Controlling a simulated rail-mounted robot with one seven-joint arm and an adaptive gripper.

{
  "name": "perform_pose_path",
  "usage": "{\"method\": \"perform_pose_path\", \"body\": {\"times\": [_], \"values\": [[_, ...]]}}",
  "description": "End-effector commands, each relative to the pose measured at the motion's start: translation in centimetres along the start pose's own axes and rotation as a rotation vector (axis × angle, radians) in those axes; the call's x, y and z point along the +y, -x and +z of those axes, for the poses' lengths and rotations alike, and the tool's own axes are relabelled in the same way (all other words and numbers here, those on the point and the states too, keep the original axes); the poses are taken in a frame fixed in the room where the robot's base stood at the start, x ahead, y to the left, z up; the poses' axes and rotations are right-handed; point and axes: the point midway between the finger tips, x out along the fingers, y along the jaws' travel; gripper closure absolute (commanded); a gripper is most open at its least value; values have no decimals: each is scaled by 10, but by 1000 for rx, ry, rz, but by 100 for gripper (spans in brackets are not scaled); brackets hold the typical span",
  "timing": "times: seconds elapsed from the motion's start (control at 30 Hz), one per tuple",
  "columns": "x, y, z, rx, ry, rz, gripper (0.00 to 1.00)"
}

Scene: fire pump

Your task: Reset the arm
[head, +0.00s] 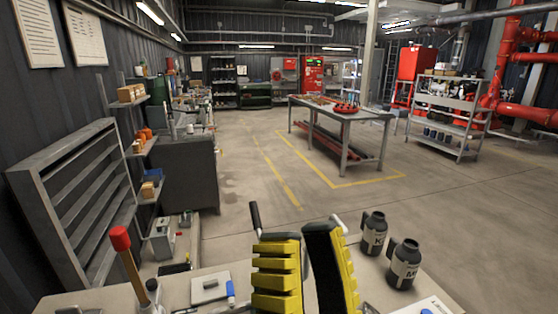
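The task names no object apart from my arm.
A bench (190,275) runs along the bottom, with a red-topped handle (120,239) at left and two dark labelled canisters (405,264) at right. A slatted grey rack (75,190) stands left. A work table (372,116) stands beyond open floor (240,180); red pipes (500,80) are at right.

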Motion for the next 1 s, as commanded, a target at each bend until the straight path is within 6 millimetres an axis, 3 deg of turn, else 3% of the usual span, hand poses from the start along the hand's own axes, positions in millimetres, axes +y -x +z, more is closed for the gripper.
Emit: {"method": "perform_pose_path", "body": {"times": [0.03, 0.1, 0.23, 0.3, 0.33, 0.4, 0.57, 1.0], "values": [[0, -2, -12, -52, 166, 46, 66], [6, 7, -14, -138, 359, 123, 66], [36, 35, -13, -322, 638, 305, 66], [60, 53, -3, -458, 745, 395, 66], [60, 50, -2, -494, 781, 392, 66], [45, 18, -22, -480, 769, 388, 66], [26, -27, -48, -481, 763, 388, 66], [-42, -184, -144, -479, 754, 388, 66]]}}
